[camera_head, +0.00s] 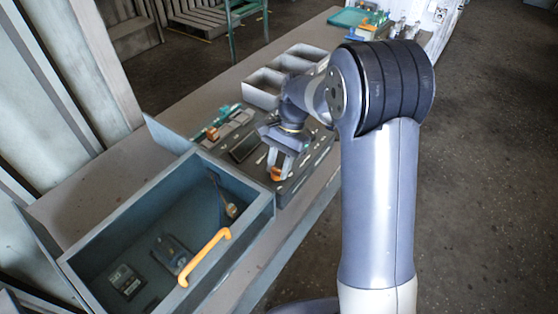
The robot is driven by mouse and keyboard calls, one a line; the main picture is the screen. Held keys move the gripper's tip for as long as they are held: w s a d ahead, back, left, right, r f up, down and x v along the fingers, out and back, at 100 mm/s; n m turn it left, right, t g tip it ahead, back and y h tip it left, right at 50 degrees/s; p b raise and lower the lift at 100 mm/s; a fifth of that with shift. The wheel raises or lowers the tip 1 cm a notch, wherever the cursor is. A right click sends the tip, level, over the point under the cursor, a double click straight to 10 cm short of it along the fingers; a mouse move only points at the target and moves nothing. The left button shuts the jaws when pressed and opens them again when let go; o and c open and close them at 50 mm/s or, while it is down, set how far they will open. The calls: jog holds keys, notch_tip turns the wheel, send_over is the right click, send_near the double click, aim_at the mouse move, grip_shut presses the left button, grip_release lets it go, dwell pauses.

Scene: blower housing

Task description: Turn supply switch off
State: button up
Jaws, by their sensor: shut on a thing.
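My gripper (279,171) points down over the dark panel or tray (318,152) on the bench, near the right end of the grey drawer box. Its fingertips are closed around a small orange piece (276,174) at the near edge of the dark panel. The piece looks like a knob or lever, but it is too small to tell whether it is the supply switch or which way it is set. My arm hides part of the panel behind it.
An open grey box (262,212) with an orange handle (205,258) holds several small parts. A pale divided tray (262,96) stands behind the panel. A green tray (350,17) is at the far end of the bench. Open floor lies to the right.

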jog(key=n, duration=0.2)
jog(key=n+h+p, duration=0.1)
jog(key=n, duration=0.1)
jog(key=shift+a+n+g+h, duration=0.15)
jog(key=shift+n+g+h, duration=0.15)
jog(key=shift+g, duration=0.1)
jog(key=n+h+p, duration=0.1)
jog(key=n, duration=0.3)
jog(key=shift+h, duration=0.3)
jog(key=shift+n, duration=0.4)
jog(key=o, duration=1)
jog(key=shift+c, duration=0.2)
jog(key=shift+w+a, duration=0.1)
jog(key=b+v, duration=0.1)
jog(key=v, duration=0.9)
jog(key=shift+r, duration=0.35)
jog(key=shift+w+a, duration=0.1)
